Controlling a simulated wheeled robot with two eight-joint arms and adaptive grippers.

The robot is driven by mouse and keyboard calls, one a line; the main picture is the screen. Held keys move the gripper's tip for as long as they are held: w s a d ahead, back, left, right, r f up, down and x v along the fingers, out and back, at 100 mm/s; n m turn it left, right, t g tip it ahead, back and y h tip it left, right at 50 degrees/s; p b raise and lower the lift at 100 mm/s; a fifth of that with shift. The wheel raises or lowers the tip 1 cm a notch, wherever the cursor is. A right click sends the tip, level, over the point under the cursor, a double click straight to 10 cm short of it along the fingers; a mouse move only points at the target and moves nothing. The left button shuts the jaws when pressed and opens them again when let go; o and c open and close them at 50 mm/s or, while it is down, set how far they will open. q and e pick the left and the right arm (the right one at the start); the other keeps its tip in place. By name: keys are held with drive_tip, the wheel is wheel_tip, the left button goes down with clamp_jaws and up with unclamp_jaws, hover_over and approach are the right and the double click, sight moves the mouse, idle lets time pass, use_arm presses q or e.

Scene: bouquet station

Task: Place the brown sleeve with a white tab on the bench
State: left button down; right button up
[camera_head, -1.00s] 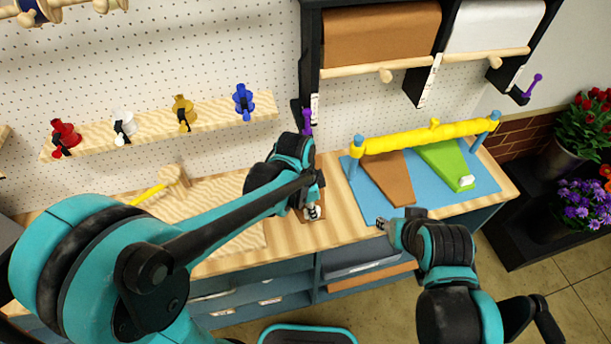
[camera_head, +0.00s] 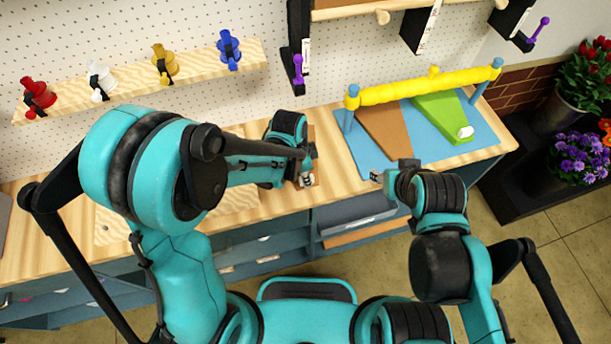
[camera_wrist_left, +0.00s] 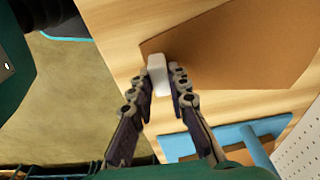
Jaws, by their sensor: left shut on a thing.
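The brown sleeve (camera_wrist_left: 235,50) lies flat along the wooden bench (camera_wrist_left: 110,35) in the left wrist view; I cannot tell whether it touches the wood. Its white tab (camera_wrist_left: 157,75) sits between the fingers of my left gripper (camera_wrist_left: 160,92), which is shut on it. In the head view my left gripper (camera_head: 306,181) is over the front of the bench (camera_head: 225,225), left of the blue mat, and the arm hides most of this sleeve. My right gripper (camera_head: 377,176) is in front of the mat; its finger gap is unclear.
A yellow roller (camera_head: 425,88) on blue posts spans the blue mat (camera_head: 482,133). Another brown sleeve (camera_head: 385,128) and a green sleeve (camera_head: 440,117) lie under it. Colored spools (camera_head: 163,65) stand on a wall shelf. Flower buckets (camera_head: 560,102) stand at the right.

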use_arm(q)
drive_tip(key=shift+f, duration=0.15)
drive_tip(key=c, duration=1.5)
unclamp_jaws()
drive_tip(key=shift+o, duration=0.2)
